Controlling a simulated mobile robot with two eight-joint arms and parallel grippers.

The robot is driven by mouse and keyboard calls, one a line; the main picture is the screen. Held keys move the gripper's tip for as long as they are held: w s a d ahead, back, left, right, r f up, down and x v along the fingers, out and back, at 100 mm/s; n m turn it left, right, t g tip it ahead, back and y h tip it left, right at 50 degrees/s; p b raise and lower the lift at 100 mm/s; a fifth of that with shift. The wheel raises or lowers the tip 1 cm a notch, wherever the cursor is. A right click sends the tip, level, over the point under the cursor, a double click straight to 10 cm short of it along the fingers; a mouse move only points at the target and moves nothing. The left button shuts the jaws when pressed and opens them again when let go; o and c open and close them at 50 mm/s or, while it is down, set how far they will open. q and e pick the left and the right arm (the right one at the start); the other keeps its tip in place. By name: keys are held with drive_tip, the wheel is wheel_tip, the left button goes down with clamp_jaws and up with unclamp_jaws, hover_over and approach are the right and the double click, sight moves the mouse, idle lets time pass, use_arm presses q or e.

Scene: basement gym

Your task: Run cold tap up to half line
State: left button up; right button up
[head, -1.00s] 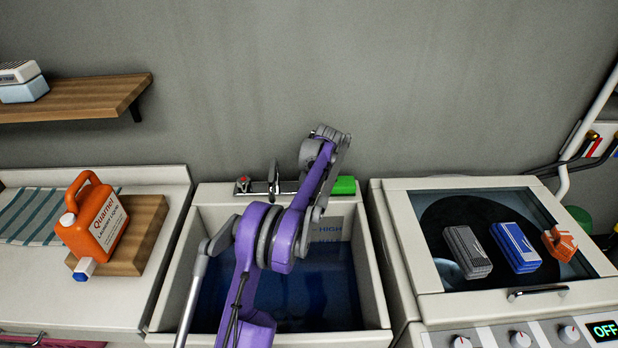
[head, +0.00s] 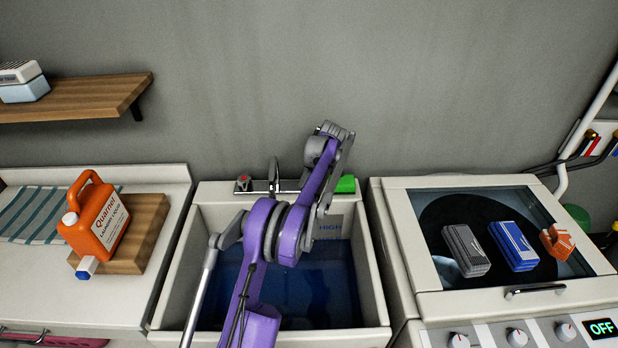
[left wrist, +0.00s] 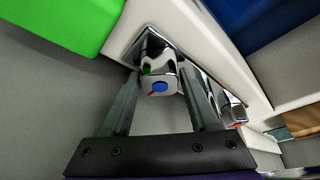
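The cold tap knob (left wrist: 159,84), chrome with a blue cap, sits between the two fingers of my left gripper (left wrist: 160,70) in the left wrist view. The fingers are apart, one on each side; I cannot tell whether they touch it. In the head view my purple left arm reaches over the sink (head: 374,290) and hides the cold knob and the fingertips. The chrome spout (head: 273,172) and red-marked hot tap (head: 243,182) show at the back rim. The sink holds dark blue water below a HIGH label (head: 328,230). No stream is visible. My right gripper is not in view.
A green block (head: 345,184) lies beside the cold tap. At right, a glass-lidded washer (head: 430,238) carries a grey brush (head: 466,251), a blue one (head: 514,246) and an orange item (head: 557,241).

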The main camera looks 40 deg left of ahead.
use_arm(q)
drive_tip(key=o, duration=0.4)
drive_tip(key=shift+o, duration=0.2)
drive_tip(key=v, duration=1)
drive_tip(key=shift+r, duration=0.4)
drive_tip(key=shift+d, duration=0.15)
